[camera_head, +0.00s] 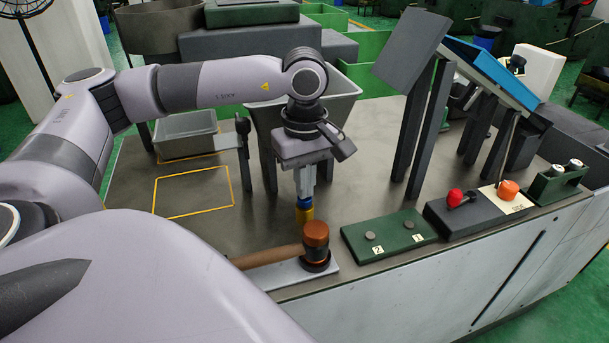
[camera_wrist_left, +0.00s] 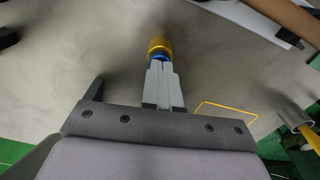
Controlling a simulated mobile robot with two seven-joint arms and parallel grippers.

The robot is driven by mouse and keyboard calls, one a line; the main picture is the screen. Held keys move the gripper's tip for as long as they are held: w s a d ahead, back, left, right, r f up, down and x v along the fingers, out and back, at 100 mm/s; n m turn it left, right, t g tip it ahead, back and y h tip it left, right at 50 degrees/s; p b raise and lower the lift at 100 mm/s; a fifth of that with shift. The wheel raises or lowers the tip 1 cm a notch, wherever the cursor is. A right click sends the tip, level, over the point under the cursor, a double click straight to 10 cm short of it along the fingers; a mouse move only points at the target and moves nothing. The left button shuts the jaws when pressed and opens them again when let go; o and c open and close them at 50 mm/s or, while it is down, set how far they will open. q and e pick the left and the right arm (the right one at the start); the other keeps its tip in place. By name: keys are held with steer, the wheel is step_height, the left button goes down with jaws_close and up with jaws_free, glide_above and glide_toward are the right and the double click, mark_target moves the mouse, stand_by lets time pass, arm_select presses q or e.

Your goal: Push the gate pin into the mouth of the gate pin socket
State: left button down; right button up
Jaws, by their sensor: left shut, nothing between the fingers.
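My left gripper (camera_head: 304,197) points straight down over the front middle of the table, its fingers together with nothing between them. Directly at its fingertips is a small cylinder with a blue part and a yellow part (camera_head: 305,213), which I take to be the gate pin at its socket. It also shows past the fingertips (camera_wrist_left: 158,44) in the left wrist view. The fingertips look to be touching or just above it. The socket's mouth is hidden, so I cannot tell how deep the pin sits. My right gripper is not in view.
A mallet (camera_head: 316,236) with a brown head stands close in front. A green block (camera_head: 388,236) with two buttons and a dark box with a red knob (camera_head: 454,198) lie to the right. A grey tray (camera_head: 186,146) and an empty yellow outline (camera_head: 158,196) are to the left.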

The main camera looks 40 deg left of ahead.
arm_select(q)
steer(key=shift+f, duration=0.3)
steer(key=shift+r, duration=0.1)
steer(key=shift+r+p, duration=0.8)
steer(key=shift+r, duration=0.65)
step_height(320, 180, up, 7)
